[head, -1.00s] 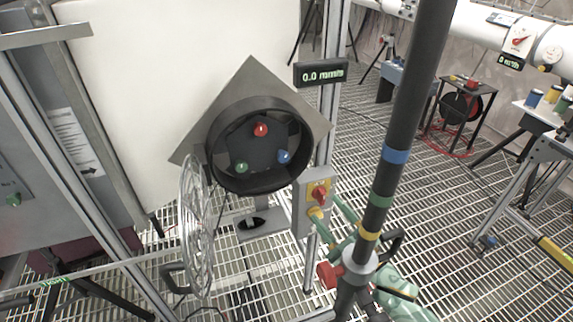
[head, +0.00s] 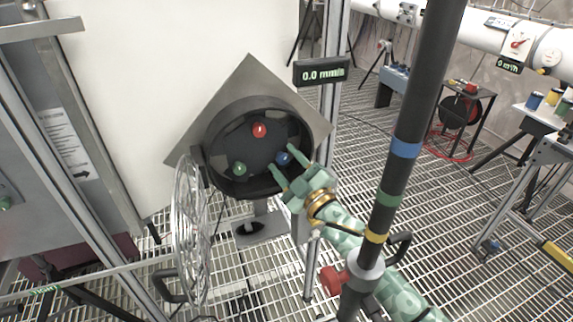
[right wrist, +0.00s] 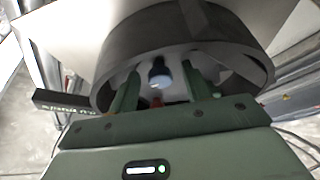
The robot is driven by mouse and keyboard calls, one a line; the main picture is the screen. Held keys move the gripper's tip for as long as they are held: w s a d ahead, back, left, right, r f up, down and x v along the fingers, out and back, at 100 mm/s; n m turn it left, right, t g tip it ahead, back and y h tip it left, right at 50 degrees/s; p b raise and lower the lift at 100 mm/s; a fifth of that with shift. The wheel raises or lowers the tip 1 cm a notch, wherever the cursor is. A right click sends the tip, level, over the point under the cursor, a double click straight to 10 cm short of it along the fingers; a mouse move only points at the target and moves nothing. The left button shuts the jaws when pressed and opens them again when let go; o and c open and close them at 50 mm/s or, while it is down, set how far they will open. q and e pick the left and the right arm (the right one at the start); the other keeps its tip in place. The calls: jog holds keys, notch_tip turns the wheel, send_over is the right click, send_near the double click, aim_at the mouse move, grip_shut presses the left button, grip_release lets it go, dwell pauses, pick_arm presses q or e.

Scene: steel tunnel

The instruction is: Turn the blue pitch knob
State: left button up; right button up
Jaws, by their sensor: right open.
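The blue knob (head: 283,158) sits at the lower right inside a round black housing on a diamond-shaped grey plate (head: 250,75). A red knob (head: 259,130) is at the top and a green knob (head: 239,169) at the lower left. My right gripper (head: 282,160) is open, with its fingers reaching into the housing on either side of the blue knob. In the right wrist view, the blue knob (right wrist: 160,74) shows between the two spread green fingers; contact cannot be told. My left gripper is not in view.
A clear round cover (head: 188,230) stands swung open left of the housing. A small display (head: 321,71) above right reads 0.0. A dark pole (head: 405,150) with coloured bands stands in front of my right arm.

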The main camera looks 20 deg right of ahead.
jog(key=c, duration=1)
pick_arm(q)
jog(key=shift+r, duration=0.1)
pick_arm(e)
jog(key=n+p, duration=0.2)
jog(key=n+g+y+p, duration=0.1)
jog(key=p, duration=0.1)
jog(key=shift+r+n, duration=0.3)
jog(key=shift+n, duration=0.1)
jog(key=shift+f+n+g+p, duration=0.1)
jog(key=shift+n+g+p, duration=0.6)
jog(key=shift+n+p, duration=0.3)
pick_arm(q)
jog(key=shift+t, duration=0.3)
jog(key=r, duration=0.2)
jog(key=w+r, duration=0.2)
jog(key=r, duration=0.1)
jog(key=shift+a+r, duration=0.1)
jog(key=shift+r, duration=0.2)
pick_arm(e)
jog(key=shift+f+n, duration=0.1)
jog(key=shift+n, duration=0.4)
jog(key=shift+f, duration=0.1)
